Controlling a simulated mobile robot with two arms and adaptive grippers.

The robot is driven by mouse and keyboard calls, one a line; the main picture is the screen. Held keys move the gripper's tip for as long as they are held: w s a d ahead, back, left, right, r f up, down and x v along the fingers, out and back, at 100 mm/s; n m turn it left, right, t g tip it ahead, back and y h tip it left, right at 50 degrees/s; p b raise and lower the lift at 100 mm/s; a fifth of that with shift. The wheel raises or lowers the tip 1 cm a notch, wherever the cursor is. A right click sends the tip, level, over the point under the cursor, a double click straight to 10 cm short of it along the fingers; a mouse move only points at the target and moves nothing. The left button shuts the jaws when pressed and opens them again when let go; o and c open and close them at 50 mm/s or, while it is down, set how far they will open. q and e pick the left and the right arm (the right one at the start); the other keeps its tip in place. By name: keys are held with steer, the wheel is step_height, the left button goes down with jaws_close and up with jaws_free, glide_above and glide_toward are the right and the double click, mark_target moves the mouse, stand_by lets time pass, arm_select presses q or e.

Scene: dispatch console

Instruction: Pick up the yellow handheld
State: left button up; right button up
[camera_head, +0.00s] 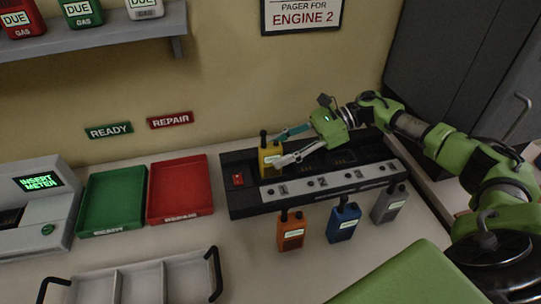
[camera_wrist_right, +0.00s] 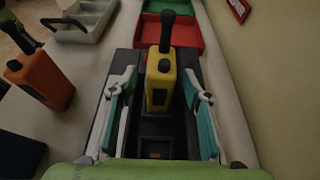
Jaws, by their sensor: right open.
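The yellow handheld (camera_head: 268,155) stands upright in the left slot of the black charging dock (camera_head: 240,207), its dark antenna pointing up. My right gripper (camera_head: 284,147) comes in from the right with its fingers spread on either side of the handheld. In the right wrist view the yellow handheld (camera_wrist_right: 161,84) shows between the two open fingers, with a gap on both sides. The fingers do not appear to touch it. The handheld's base is hidden in the slot. My left gripper is not in view.
Orange (camera_head: 291,233), blue (camera_head: 343,222) and grey (camera_head: 389,204) handhelds stand in front of the dock. A red tray (camera_head: 182,214) and a green tray (camera_head: 110,227) lie to its left, beside a meter (camera_head: 37,213). A divided grey tray (camera_head: 213,270) is at the front. The wall is close behind.

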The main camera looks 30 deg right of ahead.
steer(key=shift+p+x, duration=0.4)
steer(key=shift+x, duration=0.75)
steer(key=shift+w+a+f, duration=0.1)
steer(key=shift+a+f, duration=0.05)
steer(key=shift+a, duration=0.1)
jaws_close()
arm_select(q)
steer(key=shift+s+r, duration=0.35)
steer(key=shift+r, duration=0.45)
